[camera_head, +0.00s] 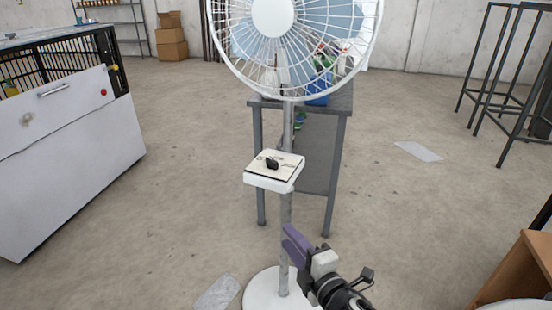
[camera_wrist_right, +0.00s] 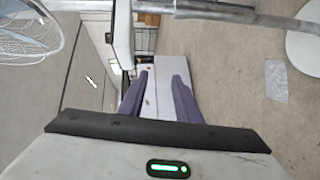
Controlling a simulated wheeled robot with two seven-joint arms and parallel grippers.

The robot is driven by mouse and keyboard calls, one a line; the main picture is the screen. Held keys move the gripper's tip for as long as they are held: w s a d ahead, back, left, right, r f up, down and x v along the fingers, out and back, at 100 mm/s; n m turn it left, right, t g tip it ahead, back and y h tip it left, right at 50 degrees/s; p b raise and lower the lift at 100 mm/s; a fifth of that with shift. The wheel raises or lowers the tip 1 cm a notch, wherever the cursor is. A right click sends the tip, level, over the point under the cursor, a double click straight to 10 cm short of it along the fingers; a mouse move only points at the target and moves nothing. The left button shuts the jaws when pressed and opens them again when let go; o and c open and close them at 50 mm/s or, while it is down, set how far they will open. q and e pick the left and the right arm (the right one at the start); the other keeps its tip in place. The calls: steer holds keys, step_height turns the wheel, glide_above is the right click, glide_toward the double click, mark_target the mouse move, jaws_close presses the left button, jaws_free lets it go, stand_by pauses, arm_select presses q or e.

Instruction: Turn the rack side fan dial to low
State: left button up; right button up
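A white standing fan (camera_head: 273,18) is in the middle of the head view. Its control box (camera_head: 270,178) sits on the pole, and a black dial (camera_head: 272,163) is on the box's pale top. I cannot read the dial's setting. My right gripper (camera_head: 290,232) is below the box, by the lower pole, apart from the dial. In the right wrist view, its two purple fingers (camera_wrist_right: 160,76) stand apart with nothing between them. My left gripper is not in view.
A grey table (camera_head: 335,105) with bottles on it stands behind the fan. The fan's round base (camera_head: 262,290) is on the floor near my right arm. A white cabinet (camera_head: 65,150) is at left, and a wooden piece (camera_head: 515,270) at lower right. Open floor lies between.

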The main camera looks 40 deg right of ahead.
mark_target(277, 166)
steer(key=w+d+r+n+t+y, duration=0.1)
steer(key=w+d+r+n, duration=0.35)
steer(key=n, duration=0.65)
steer(key=w+d+r+n+t+y, duration=0.1)
steer(key=w+d+r+n+y, duration=0.2)
steer(key=r+n, duration=0.5)
steer(key=w, duration=0.3)
steer(key=w+f+n+h, duration=0.1)
steer(key=w, duration=0.3)
steer(key=w+f+n, duration=0.1)
steer(key=w, duration=0.3)
steer(key=shift+a, duration=0.3)
jaws_close()
